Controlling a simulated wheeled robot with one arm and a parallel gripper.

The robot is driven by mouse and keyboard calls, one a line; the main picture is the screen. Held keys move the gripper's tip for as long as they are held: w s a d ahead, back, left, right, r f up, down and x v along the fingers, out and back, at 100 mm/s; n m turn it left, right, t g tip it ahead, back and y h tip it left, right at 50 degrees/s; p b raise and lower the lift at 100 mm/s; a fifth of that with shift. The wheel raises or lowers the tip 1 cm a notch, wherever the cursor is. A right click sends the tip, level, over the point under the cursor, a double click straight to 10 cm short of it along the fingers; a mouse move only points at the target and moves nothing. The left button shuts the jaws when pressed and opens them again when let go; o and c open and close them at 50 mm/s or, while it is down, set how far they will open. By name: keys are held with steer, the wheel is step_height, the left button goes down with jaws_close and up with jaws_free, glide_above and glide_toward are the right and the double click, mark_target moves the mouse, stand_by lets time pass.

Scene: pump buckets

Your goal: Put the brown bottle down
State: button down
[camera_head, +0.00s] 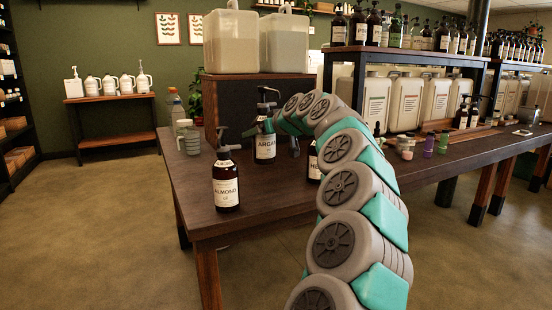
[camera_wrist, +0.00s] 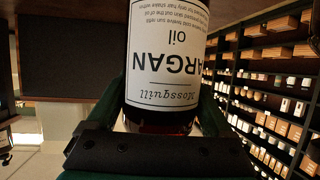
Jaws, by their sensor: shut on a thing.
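A brown pump bottle (camera_head: 265,149) labelled ARGAN stands upright over the wooden table in the head view. My gripper (camera_head: 262,127) is shut on it, with the arm reaching in from the right. I cannot tell whether its base touches the table. In the wrist view the brown bottle (camera_wrist: 165,60) fills the middle, its ARGAN label upside down, between the dark green fingers. A second brown bottle (camera_head: 226,185) labelled ALMOND stands at the table's near left. A third brown bottle (camera_head: 314,162) is mostly hidden behind my arm; only "HE" of its label shows.
The wooden table (camera_head: 200,205) is bare around the ALMOND bottle and at its front left. A dark box (camera_head: 255,95) with two white containers stands behind. Small jars and a bottle shelf (camera_head: 405,52) are on the right.

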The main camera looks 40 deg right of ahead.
mark_target(270, 158)
steer(key=shift+f+p, duration=0.35)
steer(key=shift+f, duration=4)
steer(key=shift+f, duration=0.2)
jaws_free()
steer(key=shift+r, duration=0.15)
steer(key=b+v, duration=0.2)
steer(key=v, duration=1)
